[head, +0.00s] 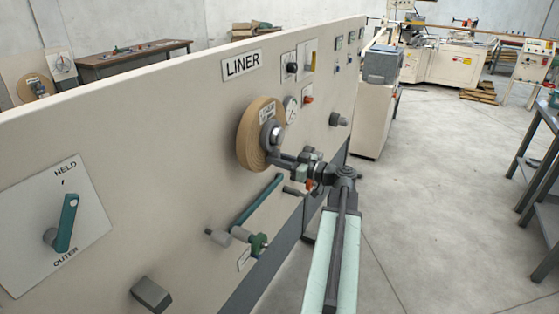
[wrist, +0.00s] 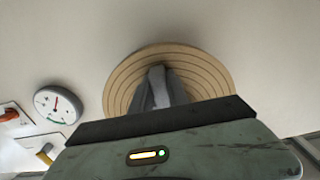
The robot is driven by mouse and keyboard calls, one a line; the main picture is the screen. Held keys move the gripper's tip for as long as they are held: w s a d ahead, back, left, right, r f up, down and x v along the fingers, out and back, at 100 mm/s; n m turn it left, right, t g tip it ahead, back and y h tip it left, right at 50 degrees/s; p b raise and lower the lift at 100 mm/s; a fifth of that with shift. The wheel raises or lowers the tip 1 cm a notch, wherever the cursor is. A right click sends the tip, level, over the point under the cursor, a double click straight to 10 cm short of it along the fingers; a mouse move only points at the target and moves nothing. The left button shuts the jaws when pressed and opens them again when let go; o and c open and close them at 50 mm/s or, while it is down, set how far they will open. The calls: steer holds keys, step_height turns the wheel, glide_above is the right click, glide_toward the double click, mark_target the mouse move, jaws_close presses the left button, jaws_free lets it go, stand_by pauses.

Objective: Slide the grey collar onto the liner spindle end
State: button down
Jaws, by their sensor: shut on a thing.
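The grey collar (head: 272,133) is at the face of the tan liner roll (head: 249,146) under the LINER sign. My gripper (head: 274,150) is shut on the collar from below and to the right. The wrist view shows a grey form (wrist: 158,88) against the middle of the roll (wrist: 116,92), with fingers and collar hard to tell apart. The spindle end is hidden behind the collar and fingers. I cannot tell whether the collar is around the spindle or just in front of it.
The cream panel (head: 150,140) runs close along the left. A gauge (head: 290,110), an orange knob (head: 308,99) and a grey knob (head: 339,119) are right of the roll. A teal bar (head: 257,202) sticks out below. Open floor (head: 430,180) lies right.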

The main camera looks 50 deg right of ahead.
steer(key=c, duration=0.7)
jaws_free()
steer(key=v, duration=0.8)
stand_by(0.4)
stand_by(0.4)
